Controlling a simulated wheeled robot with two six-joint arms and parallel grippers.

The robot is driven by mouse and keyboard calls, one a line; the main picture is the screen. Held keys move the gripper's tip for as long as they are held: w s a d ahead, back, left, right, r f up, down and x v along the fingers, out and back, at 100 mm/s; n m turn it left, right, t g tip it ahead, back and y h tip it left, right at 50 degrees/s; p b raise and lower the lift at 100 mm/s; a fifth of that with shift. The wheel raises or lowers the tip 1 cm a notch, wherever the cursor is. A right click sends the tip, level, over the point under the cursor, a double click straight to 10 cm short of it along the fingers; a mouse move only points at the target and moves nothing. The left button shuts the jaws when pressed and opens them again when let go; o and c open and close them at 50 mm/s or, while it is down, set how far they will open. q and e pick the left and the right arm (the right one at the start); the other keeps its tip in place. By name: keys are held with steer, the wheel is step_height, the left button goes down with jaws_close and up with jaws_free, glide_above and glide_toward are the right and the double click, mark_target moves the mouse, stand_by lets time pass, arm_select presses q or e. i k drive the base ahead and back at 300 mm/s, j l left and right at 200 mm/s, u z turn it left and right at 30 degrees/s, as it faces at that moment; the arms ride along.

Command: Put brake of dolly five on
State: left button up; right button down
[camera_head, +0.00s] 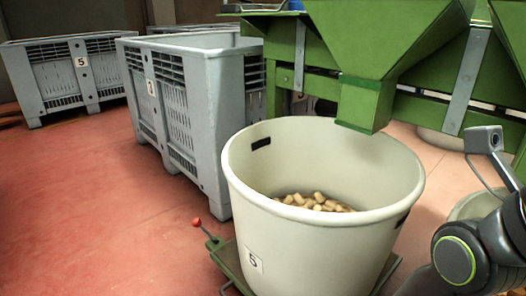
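The green dolly (226,258) stands under a large cream tub (320,248) at the bottom centre. The tub carries a label (253,261) with the number 5. A brake lever with a red knob (196,222) sticks up and outward at the dolly's left corner. I cannot tell from its angle whether the brake is on or off. Nothing touches the lever. The tub hides most of the dolly. My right arm comes in at the lower right, beside the tub; its gripper fingers do not show. My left gripper is out of view.
Cork stoppers (314,202) lie in the tub. A green hopper chute (366,102) hangs over its back rim. A grey crate (194,151) stands behind left, another grey crate (42,82) farther back. The red floor (95,220) left of the lever is clear.

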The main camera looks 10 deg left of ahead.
mark_target(196, 222)
steer(key=k+j, duration=0.1)
steer(key=j, duration=0.25)
steer(key=k+j, duration=0.15)
steer(key=j, duration=0.15)
steer(key=k+j, duration=0.1)
steer(key=j, duration=0.25)
steer(key=k+j, duration=0.15)
steer(key=j, duration=0.15)
